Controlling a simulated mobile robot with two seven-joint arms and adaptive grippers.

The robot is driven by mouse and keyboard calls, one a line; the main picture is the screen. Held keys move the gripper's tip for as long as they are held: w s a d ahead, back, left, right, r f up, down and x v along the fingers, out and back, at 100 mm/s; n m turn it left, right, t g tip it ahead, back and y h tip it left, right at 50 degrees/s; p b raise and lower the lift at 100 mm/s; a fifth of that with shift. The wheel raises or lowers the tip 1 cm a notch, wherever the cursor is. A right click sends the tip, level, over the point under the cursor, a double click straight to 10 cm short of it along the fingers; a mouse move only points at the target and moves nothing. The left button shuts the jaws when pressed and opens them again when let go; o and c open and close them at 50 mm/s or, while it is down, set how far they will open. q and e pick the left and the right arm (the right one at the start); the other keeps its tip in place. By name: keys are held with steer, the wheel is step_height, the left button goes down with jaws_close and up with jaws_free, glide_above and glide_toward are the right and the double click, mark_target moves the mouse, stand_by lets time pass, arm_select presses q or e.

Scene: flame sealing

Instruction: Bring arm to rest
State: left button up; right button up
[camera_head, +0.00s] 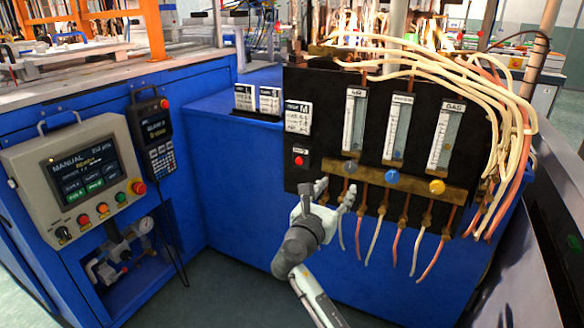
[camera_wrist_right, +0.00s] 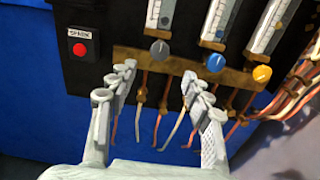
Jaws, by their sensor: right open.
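My right gripper (camera_head: 335,194) is open and empty in front of the black gas panel (camera_head: 330,130), just below its brass bar. In the right wrist view its two fingers (camera_wrist_right: 158,98) stand wide apart, with the brass bar (camera_wrist_right: 133,55) and thin hanging tubes behind them. Nothing is between the fingers. The grey knob (camera_head: 350,167) is just above the gripper in the head view, with the blue knob (camera_head: 392,177) and yellow knob (camera_head: 437,187) to its right. Whether the fingertips touch the panel cannot be told. My left gripper is not in view.
A red button (camera_head: 299,160) sits on the panel's left side. Pale hoses (camera_head: 525,130) loop down its right side. A control box (camera_head: 82,175) and a handheld pendant (camera_head: 154,135) hang on the blue cabinet at left. Open floor (camera_head: 215,290) lies left of my right arm.

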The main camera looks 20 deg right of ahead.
steer(key=s+f+m+g+y, duration=0.25)
steer(key=s+f+m, duration=0.45)
steer(key=f, duration=0.4)
steer(key=s+f+m+g+y, duration=0.2)
steer(key=s+f+m+y, duration=0.35)
steer(key=f, duration=0.65)
arm_select(q)
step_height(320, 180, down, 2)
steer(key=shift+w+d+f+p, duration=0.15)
steer(key=shift+p, duration=0.3)
arm_select(e)
steer(key=s+a+f+m+g+y, duration=0.2)
steer(key=s+a+f+m, duration=0.1)
steer(key=s+m, duration=0.3)
steer(key=s+a+f+m+g+y, duration=0.2)
steer(key=s+a+f+m, duration=0.2)
steer(key=s, duration=0.7)
steer(key=shift+f+m, duration=0.95)
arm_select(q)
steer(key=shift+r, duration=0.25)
arm_select(e)
steer(key=shift+s, duration=0.1)
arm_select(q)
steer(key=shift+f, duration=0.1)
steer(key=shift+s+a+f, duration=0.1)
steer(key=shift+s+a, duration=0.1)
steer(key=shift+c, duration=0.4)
arm_select(e)
steer(key=shift+c, duration=0.5)
